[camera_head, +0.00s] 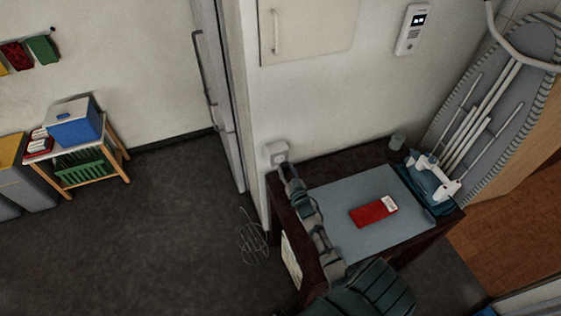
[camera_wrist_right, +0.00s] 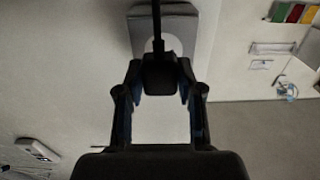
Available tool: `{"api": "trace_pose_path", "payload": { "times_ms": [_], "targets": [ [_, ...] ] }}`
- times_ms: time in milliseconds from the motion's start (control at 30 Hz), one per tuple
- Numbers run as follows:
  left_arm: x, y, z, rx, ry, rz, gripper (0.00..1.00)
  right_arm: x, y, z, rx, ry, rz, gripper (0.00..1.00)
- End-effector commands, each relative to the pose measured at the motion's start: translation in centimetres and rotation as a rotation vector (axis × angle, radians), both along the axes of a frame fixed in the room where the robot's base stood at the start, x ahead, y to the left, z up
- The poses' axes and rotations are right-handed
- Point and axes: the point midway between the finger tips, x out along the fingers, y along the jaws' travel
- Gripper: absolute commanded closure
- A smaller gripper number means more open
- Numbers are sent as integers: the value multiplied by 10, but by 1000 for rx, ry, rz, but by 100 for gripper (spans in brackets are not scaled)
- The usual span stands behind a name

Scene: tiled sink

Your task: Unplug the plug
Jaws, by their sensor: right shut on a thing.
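A pale wall socket (camera_head: 277,153) is fixed to the wall beside the left back corner of a dark table. It also shows as a grey box in the right wrist view (camera_wrist_right: 187,32). My right gripper (camera_head: 287,170) reaches up to the socket. In the right wrist view, its two fingers (camera_wrist_right: 160,84) are shut on a dark plug (camera_wrist_right: 159,76), with a black cord running up from it in front of the socket. I cannot tell whether the plug is seated or apart from the socket. In the head view the plug is hidden. My left gripper is not in view.
An ironing board (camera_head: 500,100) leans at the right.

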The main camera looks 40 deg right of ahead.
Motion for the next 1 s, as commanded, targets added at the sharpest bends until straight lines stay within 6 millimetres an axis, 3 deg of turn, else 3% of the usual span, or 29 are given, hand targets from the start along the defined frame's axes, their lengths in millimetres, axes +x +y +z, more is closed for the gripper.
{"api": "trace_pose_path", "payload": {
  "times_ms": [600, 1000],
  "targets": [
    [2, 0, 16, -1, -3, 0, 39, -23, 8, 1, 0, 0, 0, 100],
    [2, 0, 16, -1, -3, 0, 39, -24, 8, 0, 0, 0, 0, 100]
  ]
}}
